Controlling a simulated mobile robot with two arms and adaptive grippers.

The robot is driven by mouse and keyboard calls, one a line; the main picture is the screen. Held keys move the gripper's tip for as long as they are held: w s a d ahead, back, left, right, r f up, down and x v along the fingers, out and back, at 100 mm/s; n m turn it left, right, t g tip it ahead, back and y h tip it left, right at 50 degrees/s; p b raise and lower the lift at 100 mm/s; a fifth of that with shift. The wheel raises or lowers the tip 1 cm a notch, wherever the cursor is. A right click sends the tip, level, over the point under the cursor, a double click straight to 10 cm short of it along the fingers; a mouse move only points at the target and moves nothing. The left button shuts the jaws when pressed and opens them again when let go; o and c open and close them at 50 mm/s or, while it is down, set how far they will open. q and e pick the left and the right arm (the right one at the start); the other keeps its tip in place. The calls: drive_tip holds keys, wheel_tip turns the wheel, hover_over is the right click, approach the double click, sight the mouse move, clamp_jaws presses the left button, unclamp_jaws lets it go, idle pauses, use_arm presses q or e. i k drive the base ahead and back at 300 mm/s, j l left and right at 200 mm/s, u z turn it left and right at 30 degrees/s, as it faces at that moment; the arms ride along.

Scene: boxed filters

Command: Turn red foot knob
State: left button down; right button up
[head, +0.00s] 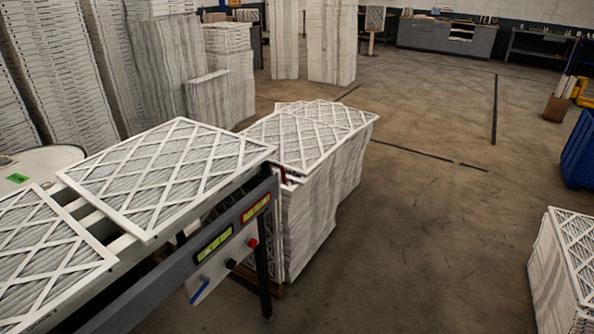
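A small red knob (252,243) sticks out from the light control panel (216,274) on the side of the dark grey conveyor frame (160,288). A black knob (231,264) sits to its lower left, and a blue handle (199,291) is further left. A green-lit display (214,245) and a red-framed display (256,208) are set in the frame above the knobs. Neither of my grippers is in view. No other red knob is clearly visible low on the conveyor.
Flat filters (165,172) lie on the conveyor. A tall filter stack (315,195) stands behind the conveyor's end. Another stack (565,270) is at the lower right, with a blue bin (579,155) at the right edge. The concrete floor (430,240) between is open.

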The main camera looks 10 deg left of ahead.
sight(251, 243)
drive_tip(key=u, duration=0.35)
drive_tip(key=i+l+u, duration=0.25)
drive_tip(key=u, duration=0.25)
drive_tip(key=i+l+u, duration=0.15)
drive_tip(key=l+u, duration=0.35)
